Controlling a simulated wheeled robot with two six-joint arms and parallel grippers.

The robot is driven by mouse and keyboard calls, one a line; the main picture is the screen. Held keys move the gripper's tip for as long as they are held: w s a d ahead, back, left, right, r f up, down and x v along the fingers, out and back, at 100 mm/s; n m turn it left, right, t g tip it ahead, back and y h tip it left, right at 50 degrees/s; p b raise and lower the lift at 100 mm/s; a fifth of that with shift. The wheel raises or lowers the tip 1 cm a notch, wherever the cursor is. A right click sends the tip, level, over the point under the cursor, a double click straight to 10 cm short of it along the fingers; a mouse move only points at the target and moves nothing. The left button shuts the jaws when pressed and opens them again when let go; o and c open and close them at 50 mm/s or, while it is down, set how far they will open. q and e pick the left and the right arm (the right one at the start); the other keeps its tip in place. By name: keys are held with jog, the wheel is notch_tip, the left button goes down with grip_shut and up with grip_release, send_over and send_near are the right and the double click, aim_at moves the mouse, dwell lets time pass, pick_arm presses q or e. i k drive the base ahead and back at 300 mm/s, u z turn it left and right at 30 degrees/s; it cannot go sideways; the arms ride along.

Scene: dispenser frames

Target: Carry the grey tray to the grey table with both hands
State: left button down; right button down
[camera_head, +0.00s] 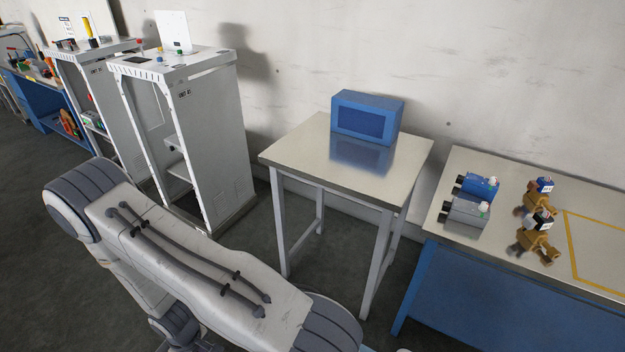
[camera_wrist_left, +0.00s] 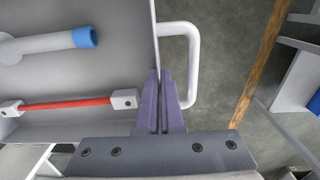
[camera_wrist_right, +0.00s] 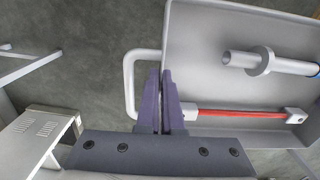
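The grey tray shows in the left wrist view (camera_wrist_left: 120,80) and the right wrist view (camera_wrist_right: 190,40); the head view does not show it. It has a pale loop handle at each end. My left gripper (camera_wrist_left: 160,75) is closed with its fingers at the tray's end wall, beside one handle (camera_wrist_left: 194,60). My right gripper (camera_wrist_right: 166,75) is closed likewise at the opposite end, beside the other handle (camera_wrist_right: 129,85). The exact contact is partly hidden. A grey table (camera_head: 290,155) with grey legs stands in the middle of the head view.
The tray holds a pale pipe (camera_wrist_left: 45,43) with a blue end and a red bar (camera_wrist_left: 75,101). A blue box (camera_head: 368,117) stands toward the grey table's back. A blue-framed bench (camera_head: 500,245) with parts is at right, white cabinets (camera_head: 205,130) at left. Dark floor lies between.

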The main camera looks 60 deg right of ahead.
aim_at(345, 154)
jog(key=i, duration=2.35)
jog(key=z, duration=3.1)
